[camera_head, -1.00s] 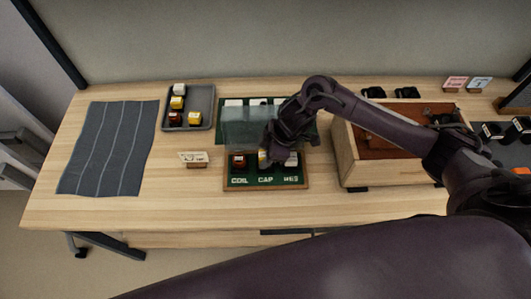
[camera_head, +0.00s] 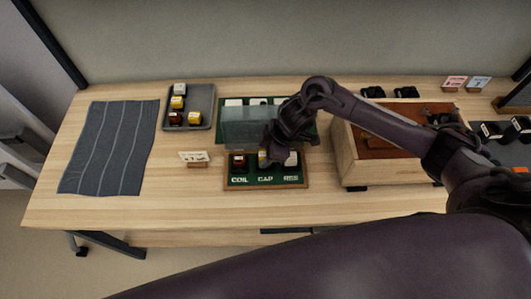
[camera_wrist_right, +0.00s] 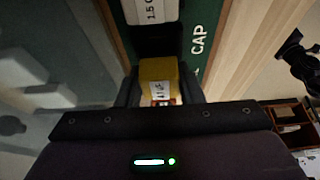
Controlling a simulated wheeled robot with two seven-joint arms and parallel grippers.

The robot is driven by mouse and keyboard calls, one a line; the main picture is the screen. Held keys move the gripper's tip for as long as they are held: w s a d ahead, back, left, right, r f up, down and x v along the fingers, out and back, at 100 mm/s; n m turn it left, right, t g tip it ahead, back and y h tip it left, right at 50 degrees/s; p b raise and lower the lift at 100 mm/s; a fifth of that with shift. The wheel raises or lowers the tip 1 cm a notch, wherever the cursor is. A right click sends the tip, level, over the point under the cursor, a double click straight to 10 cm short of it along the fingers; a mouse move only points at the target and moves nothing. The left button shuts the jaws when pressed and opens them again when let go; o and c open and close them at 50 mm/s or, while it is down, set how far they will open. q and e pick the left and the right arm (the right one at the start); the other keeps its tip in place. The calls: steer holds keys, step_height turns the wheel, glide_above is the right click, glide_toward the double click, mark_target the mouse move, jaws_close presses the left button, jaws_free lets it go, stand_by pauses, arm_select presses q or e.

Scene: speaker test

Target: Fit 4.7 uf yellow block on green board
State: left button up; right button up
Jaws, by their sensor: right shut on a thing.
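The green board (camera_head: 237,181) with a wooden rim lies at the middle of the table, lettered COIL and CAP at its front. My right gripper (camera_head: 265,157) is over its middle, at the CAP place. In the right wrist view this gripper (camera_wrist_right: 158,92) is shut on a yellow block (camera_wrist_right: 156,70) with a small white label, too small to read. The CAP lettering (camera_wrist_right: 198,40) shows beside it. I cannot tell whether the block is seated. A dark red block (camera_head: 238,161) sits at COIL, and a white block (camera_head: 292,159) at the right place. My left gripper is not in view.
A clear upright panel (camera_head: 246,128) stands behind the board's front row. A grey tray (camera_head: 203,100) holds several blocks at the back left. A wooden box (camera_head: 350,160) stands close on the right. A small card (camera_head: 193,156) stands left of the board. A dark striped mat (camera_head: 108,150) lies far left.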

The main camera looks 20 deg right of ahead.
steer(key=shift+p, duration=0.3)
stand_by(0.4)
steer(key=shift+f+b, duration=0.3)
steer(key=shift+f, duration=0.3)
stand_by(0.8)
stand_by(1.1)
steer(key=o, duration=1)
steer(key=shift+o, duration=0.2)
